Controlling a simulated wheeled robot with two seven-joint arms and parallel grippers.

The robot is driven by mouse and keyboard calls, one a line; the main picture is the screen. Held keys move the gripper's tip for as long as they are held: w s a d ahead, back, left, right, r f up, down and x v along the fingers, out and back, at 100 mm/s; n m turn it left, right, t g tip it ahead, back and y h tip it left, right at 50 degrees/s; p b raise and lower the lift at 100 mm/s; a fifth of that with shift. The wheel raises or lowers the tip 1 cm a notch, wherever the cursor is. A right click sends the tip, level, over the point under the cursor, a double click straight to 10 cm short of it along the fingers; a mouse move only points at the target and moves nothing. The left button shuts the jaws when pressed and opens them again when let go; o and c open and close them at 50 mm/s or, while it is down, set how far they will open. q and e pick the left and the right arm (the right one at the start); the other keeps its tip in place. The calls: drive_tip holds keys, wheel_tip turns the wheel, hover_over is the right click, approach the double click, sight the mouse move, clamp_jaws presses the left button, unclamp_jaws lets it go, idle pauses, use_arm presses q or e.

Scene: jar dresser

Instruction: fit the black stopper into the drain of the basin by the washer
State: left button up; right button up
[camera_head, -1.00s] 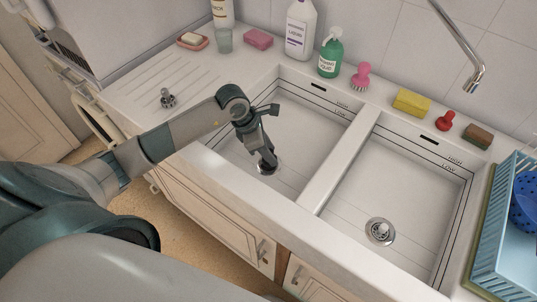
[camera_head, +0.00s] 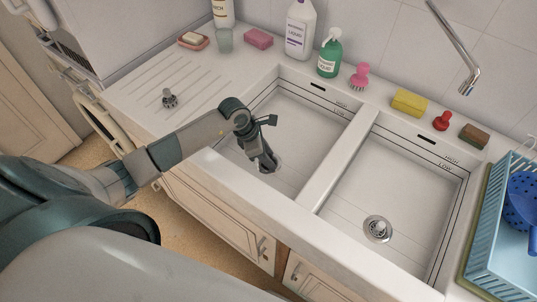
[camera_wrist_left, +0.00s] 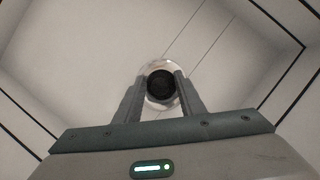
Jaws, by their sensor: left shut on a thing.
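My left gripper (camera_head: 267,168) reaches down into the left basin (camera_head: 305,112), the one on the washer's side. In the left wrist view its fingers (camera_wrist_left: 160,93) are shut on a dark round thing, the black stopper (camera_wrist_left: 160,84). The bright metal ring of the drain (camera_wrist_left: 152,68) shows around and behind the stopper. In the head view the drain (camera_head: 277,162) shows only partly beside the fingertips, and the stopper is hidden. I cannot tell whether the stopper is in the drain or just above it. My right gripper is not in view.
The right basin (camera_head: 345,195) has a metal strainer (camera_head: 377,229) in its drain. A metal plug (camera_head: 169,98) stands on the ribbed drainboard. Bottles, a pink brush (camera_head: 360,76), sponges and a red object (camera_head: 441,121) line the back ledge. A blue rack (camera_head: 490,240) stands at right.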

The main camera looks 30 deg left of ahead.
use_arm(q)
drive_tip(key=shift+f, duration=0.15)
drive_tip(key=o, duration=1)
drive_tip(key=shift+o, duration=0.2)
drive_tip(key=shift+s+a+r, duration=0.1)
drive_tip(key=shift+a+r, duration=0.1)
drive_tip(key=shift+r, duration=0.4)
drive_tip(key=b+v, duration=0.3)
drive_tip(key=v, duration=0.8)
drive_tip(key=shift+d+r, duration=0.1)
